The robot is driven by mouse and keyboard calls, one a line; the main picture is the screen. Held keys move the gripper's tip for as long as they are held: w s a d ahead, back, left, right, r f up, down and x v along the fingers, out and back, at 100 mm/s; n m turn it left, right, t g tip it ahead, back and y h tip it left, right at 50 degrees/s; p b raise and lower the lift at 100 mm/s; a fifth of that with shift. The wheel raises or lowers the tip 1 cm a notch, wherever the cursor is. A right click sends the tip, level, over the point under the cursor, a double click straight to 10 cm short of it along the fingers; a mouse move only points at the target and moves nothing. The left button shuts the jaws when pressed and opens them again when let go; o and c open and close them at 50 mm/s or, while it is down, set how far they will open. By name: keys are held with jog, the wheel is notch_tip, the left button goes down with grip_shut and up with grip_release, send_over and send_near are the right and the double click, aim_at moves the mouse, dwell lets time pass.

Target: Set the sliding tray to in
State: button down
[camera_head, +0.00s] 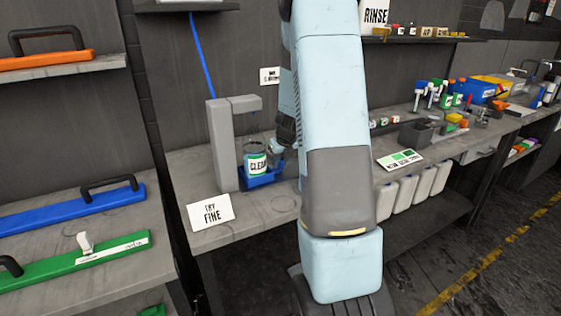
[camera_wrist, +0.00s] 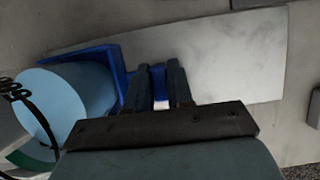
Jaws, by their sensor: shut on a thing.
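The blue sliding tray (camera_head: 262,181) sits at the foot of a grey dispenser stand (camera_head: 221,150) on the bench. A jar labelled CLEAR (camera_head: 256,164) stands in it, under the stand's overhanging arm. My gripper (camera_head: 277,150) is at the tray's right side, partly hidden behind my arm. In the wrist view the fingers of my gripper (camera_wrist: 160,88) are shut on a part of the blue tray (camera_wrist: 92,54); the exact contact is partly hidden. The jar (camera_wrist: 70,95) is to their left. How far the tray is slid is hard to tell.
A sign card (camera_head: 210,212) lies at the bench's front left. A green-marked card (camera_head: 400,159), a dark bin (camera_head: 416,133) and several bottles are to the right. A side bench at left holds a blue bar tool (camera_head: 75,207) and a green one (camera_head: 75,262).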

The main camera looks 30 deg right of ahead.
jog(key=c, duration=1.3)
grip_release()
jog(key=shift+a, duration=0.4)
jog(key=shift+o, duration=1.1)
jog(key=shift+d, duration=0.1)
jog(key=shift+r, duration=0.1)
jog(key=v, duration=1.3)
jog(key=shift+r, duration=0.2)
jog(key=shift+s, duration=0.1)
